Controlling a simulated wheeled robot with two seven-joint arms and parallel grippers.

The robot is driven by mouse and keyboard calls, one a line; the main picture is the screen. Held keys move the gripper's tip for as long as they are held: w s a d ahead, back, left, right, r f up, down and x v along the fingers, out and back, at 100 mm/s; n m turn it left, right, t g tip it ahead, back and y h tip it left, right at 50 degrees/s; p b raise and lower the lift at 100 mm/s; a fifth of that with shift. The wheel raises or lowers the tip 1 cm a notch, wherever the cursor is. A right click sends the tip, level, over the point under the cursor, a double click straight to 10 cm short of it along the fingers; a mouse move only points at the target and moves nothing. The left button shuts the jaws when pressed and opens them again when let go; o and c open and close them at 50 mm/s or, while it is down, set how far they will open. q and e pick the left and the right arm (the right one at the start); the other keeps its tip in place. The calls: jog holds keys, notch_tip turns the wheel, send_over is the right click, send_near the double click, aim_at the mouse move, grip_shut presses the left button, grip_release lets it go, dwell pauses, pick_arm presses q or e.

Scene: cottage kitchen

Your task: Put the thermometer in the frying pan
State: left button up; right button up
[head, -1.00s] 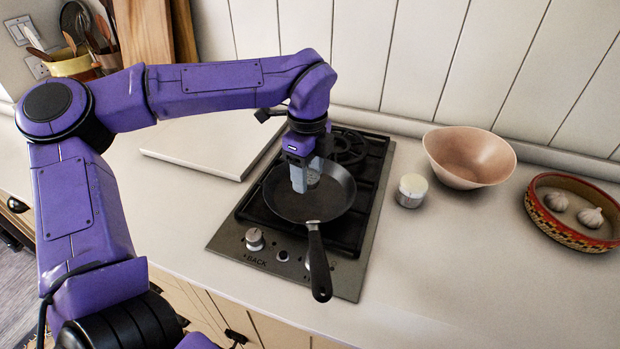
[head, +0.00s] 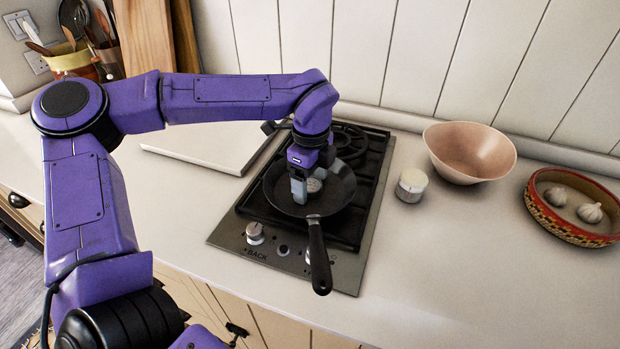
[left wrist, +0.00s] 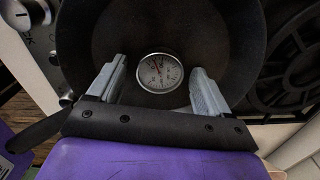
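The thermometer (left wrist: 160,73) has a round pale dial with a silver rim. In the left wrist view it is face up against the dark inside of the frying pan (left wrist: 100,35). In the head view the thermometer (head: 314,185) is partly hidden by my fingers, and the black frying pan (head: 340,195) sits on the hob with its handle toward the front. My left gripper (head: 299,192) points down into the pan. Its two fingers (left wrist: 160,88) stand apart on either side of the dial, with small gaps to it. My right gripper is not in view.
The hob (head: 235,232) has knobs along its front. A white-topped jar (head: 411,186), a pink bowl (head: 470,153) and a red patterned dish with garlic (head: 570,231) stand to the right. A pale board (head: 205,146) lies to the left. The front right counter is clear.

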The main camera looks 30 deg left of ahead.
aim_at(311, 184)
pick_arm(q)
jog(key=shift+r+p, duration=0.3)
jog(key=shift+r, duration=0.1)
notch_tip(311, 184, up, 12)
jog(key=b, duration=0.1)
jog(key=shift+f, duration=0.2)
dwell(0.8)
